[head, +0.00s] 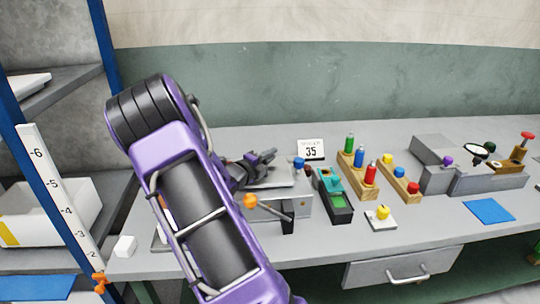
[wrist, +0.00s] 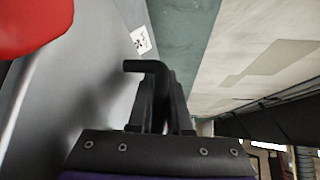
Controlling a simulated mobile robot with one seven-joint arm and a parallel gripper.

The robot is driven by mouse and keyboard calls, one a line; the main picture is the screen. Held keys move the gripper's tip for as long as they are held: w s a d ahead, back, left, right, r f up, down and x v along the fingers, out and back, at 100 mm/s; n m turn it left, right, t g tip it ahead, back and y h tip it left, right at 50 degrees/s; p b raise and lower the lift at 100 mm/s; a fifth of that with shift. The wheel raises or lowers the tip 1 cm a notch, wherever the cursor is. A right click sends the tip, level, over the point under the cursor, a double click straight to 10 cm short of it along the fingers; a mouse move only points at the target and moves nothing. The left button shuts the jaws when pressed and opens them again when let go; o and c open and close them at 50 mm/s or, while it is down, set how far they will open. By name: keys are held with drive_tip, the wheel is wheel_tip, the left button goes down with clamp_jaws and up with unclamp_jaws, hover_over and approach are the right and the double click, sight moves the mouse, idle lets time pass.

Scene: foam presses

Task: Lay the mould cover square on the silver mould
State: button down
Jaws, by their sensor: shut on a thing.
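My gripper (head: 258,160) is at the left part of the bench, beside my purple arm. In the wrist view its black fingers (wrist: 163,95) are close together, shut on a dark bent piece (wrist: 142,67). I cannot tell whether this piece is the handle of the mould cover. A pale silver plate (head: 283,180) lies just below the gripper in the head view. Under and in front of it is a silver block (head: 302,204) with an orange-knobbed lever (head: 252,201). I cannot tell for sure which is the silver mould, and my arm hides part of this area.
A teal and black device (head: 333,195), wooden racks with coloured pieces (head: 358,174) and a yellow-knobbed block (head: 381,218) stand to the right. A red rounded thing (wrist: 32,25) is close in the wrist view.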

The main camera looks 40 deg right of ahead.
drive_tip(key=shift+f+b, duration=0.3)
drive_tip(key=shift+f, duration=0.25)
drive_tip(key=c, duration=0.8)
unclamp_jaws()
drive_tip(key=shift+f, duration=0.1)
drive_tip(key=shift+o, duration=0.2)
drive_tip(key=shift+a, duration=0.1)
drive_tip(key=v, duration=0.8)
drive_tip(key=p+v, duration=0.1)
drive_tip(key=v, duration=0.8)
drive_tip(key=shift+a+r, duration=0.15)
drive_tip(key=shift+r, duration=0.1)
